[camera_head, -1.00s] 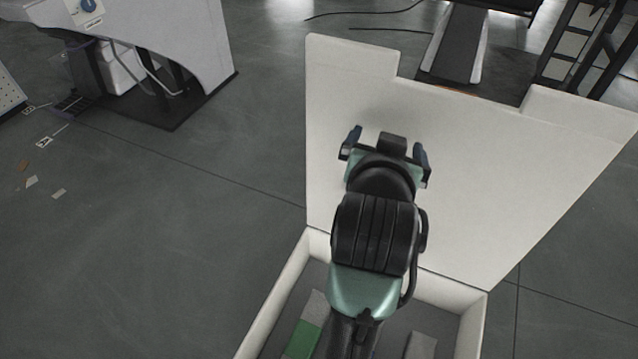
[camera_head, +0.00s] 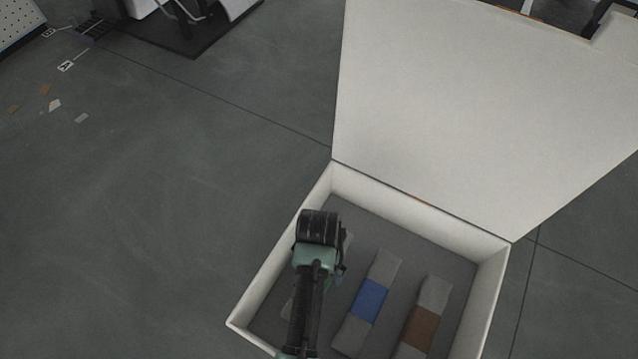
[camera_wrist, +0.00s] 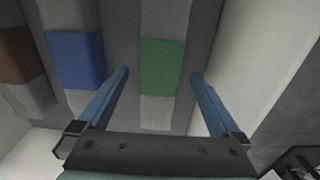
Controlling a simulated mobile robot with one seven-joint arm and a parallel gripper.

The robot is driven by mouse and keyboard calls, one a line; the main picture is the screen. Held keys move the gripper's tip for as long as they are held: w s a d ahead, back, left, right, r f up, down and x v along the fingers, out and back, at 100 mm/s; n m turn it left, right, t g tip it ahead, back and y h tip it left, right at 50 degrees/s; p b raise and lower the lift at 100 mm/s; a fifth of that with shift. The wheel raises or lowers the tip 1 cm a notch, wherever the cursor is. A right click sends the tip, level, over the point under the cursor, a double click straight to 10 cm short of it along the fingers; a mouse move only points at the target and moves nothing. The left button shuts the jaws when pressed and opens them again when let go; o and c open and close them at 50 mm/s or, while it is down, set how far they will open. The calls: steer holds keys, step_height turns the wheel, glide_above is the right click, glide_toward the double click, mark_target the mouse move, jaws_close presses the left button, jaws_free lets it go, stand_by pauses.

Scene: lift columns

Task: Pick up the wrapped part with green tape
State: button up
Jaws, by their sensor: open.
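The wrapped part with green tape (camera_wrist: 161,68) is a grey block with a green band, lying in the white box. In the wrist view it lies between the blue fingers of my gripper (camera_wrist: 160,76), which are open on either side and apart from it. My gripper's fingertips are hidden there behind my arm.
A part with blue tape (camera_head: 369,300) and a part with brown tape (camera_head: 418,327) lie to the right in the same white box (camera_head: 420,210). The box's raised lid (camera_head: 470,100) stands behind. A box wall (camera_wrist: 240,60) is close beside my gripper.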

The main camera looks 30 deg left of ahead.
step_height(320, 180, down, 6)
steer(key=b, duration=0.3)
steer(key=shift+w+r, duration=0.1)
steer(key=shift+r, duration=0.05)
steer(key=shift+r, duration=0.1)
jaws_close()
